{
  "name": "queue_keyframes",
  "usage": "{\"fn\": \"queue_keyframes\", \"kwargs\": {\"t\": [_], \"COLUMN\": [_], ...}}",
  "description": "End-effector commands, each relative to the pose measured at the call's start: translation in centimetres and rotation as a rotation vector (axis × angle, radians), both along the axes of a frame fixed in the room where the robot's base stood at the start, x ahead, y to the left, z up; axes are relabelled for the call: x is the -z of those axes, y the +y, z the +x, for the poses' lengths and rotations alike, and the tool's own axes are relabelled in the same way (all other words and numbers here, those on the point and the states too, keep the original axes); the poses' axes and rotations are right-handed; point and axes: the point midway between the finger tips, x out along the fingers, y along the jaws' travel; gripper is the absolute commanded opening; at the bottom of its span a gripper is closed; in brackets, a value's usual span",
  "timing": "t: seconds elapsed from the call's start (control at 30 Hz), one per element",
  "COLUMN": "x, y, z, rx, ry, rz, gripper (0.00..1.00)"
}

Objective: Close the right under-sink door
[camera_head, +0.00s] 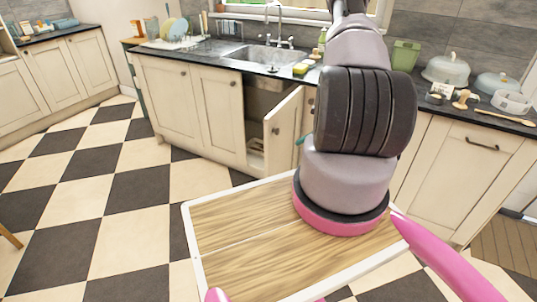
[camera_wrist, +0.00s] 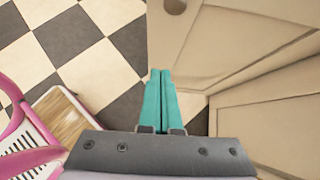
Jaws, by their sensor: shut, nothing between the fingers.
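The right under-sink door (camera_head: 287,128) stands ajar, swung out from the cabinet, with its round knob (camera_head: 276,131) on the face toward me. In the wrist view the door (camera_wrist: 225,45) fills the top right, its knob (camera_wrist: 175,5) at the top edge. My gripper (camera_wrist: 160,72) is shut and empty, its teal fingers pointing at the door's face. In the head view only a bit of teal (camera_head: 300,139) shows beside the door; my arm hides the rest. I cannot tell whether the fingertips touch the door.
The left under-sink door (camera_head: 213,107) is closed. The sink (camera_head: 255,54) and a yellow sponge (camera_head: 300,68) are above on the counter. A closed cabinet (camera_head: 460,165) stands to the right.

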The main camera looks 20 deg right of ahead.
Motion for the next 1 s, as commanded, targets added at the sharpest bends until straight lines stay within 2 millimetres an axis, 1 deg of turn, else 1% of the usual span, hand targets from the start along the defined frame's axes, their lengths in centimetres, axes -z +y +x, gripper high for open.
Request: {"fn": "queue_keyframes", "kwargs": {"t": [0.03,0.1,0.27,0.67,0.8,1.0], "x": [0.8,1.4,2.6,8.4,8.3,8.3], "y": [-0.2,-0.3,0.4,4.1,5.4,6.3], "z": [-0.3,-0.4,0.4,5.0,6.8,8.1], "rx": [0.016,0.028,0.028,0.025,0.024,0.026], "ry": [0.008,0.012,0.014,0.013,0.011,0.011], "rz": [0.004,0.004,0.005,0.005,0.004,0.003], "gripper": [0.0,0.0,0.0,0.0,0.0,0.0]}}
